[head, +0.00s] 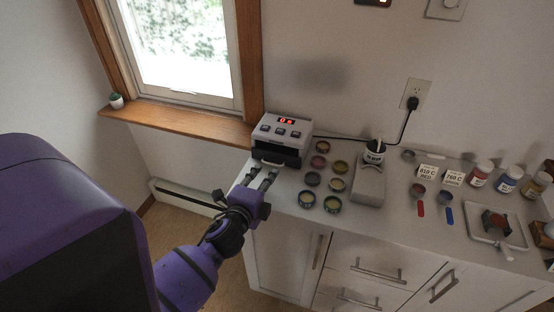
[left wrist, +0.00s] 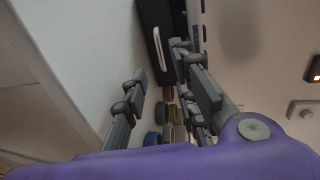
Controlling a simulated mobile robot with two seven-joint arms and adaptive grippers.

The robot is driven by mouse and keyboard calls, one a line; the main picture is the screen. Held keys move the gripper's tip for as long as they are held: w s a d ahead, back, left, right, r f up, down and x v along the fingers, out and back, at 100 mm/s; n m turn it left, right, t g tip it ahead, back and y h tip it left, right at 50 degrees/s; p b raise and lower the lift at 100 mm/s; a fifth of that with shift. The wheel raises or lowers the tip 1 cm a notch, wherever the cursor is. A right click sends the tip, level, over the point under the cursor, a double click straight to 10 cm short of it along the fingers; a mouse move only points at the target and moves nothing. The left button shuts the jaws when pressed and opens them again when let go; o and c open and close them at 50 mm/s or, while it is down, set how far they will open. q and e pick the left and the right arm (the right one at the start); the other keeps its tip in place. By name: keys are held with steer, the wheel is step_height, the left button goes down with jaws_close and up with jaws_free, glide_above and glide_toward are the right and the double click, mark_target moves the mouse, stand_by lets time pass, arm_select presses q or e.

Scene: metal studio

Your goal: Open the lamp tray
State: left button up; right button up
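The lamp unit (head: 284,130) is a grey-white box with a red lit display and several buttons, standing at the left end of the counter against the wall. Its dark tray front (head: 270,152) is low on the box, with a pale bar handle. The handle (left wrist: 160,48) shows clearly in the left wrist view on the black tray front (left wrist: 152,18). My left gripper (head: 262,174) is open, its fingers just in front of the tray. In the left wrist view my left gripper (left wrist: 160,80) has nothing between its fingers; contact with the handle is not visible. My right gripper is out of view.
Several round coloured dishes (head: 333,204) stand right of the lamp unit. Further right are a grey stand (head: 369,186) with a white cup (head: 375,152), label cards (head: 427,172), jars (head: 480,175) and a white tray (head: 513,236). A window sill (head: 180,121) is at the left.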

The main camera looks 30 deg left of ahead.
arm_select(q)
steer(key=shift+w+a, duration=0.1)
steer(key=shift+w, duration=0.15)
steer(key=x, duration=0.3)
steer(key=shift+r, duration=0.2)
steer(key=x, duration=0.2)
steer(key=shift+w+f, duration=0.25)
steer(key=shift+w+a, duration=0.1)
steer(key=shift+w, duration=0.25)
steer(key=shift+c, duration=0.2)
steer(key=c, duration=0.6)
jaws_close()
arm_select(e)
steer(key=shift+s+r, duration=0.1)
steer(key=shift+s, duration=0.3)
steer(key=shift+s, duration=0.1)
